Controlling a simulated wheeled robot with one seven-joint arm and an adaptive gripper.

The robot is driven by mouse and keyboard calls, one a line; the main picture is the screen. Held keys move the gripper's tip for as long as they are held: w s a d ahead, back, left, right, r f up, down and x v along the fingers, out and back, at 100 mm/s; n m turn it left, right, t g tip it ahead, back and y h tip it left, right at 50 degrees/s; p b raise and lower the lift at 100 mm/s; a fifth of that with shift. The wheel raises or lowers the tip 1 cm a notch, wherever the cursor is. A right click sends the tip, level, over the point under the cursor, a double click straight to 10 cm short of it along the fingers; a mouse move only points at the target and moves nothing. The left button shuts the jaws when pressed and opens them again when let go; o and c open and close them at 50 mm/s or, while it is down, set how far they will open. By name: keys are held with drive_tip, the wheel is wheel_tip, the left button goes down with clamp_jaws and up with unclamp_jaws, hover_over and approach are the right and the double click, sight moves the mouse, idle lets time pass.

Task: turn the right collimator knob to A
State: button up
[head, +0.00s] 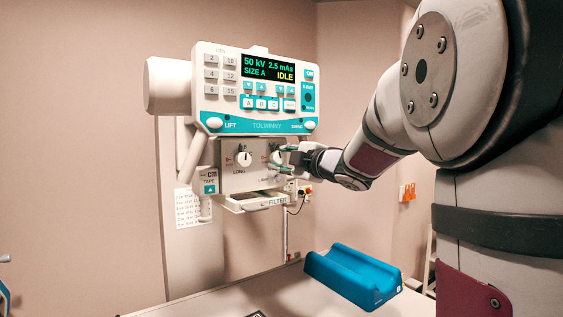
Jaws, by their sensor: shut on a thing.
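The collimator box (229,181) hangs under the X-ray head and carries two white knobs on its front. The left knob (243,160), above the label LONG, stands free. The right knob (275,157) is partly hidden by my gripper (281,158), which reaches in from the right. My gripper is shut on the right knob, its fingers on either side of it. The right knob's pointer and the marks around it are too small and too covered to read.
The control panel (255,119) above shows 50 kV, 2.5 mAs, SIZE A and IDLE. A filter tray (252,202) and a tape unit (210,186) sit at the box's lower edge. A blue cradle (352,276) lies on the table (215,300) below.

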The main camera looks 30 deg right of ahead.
drive_tip(key=shift+n, duration=0.3)
drive_tip(key=o, duration=1.2)
drive_tip(key=shift+c, duration=0.2)
drive_tip(key=s, duration=1.2)
drive_tip(key=shift+d, duration=0.15)
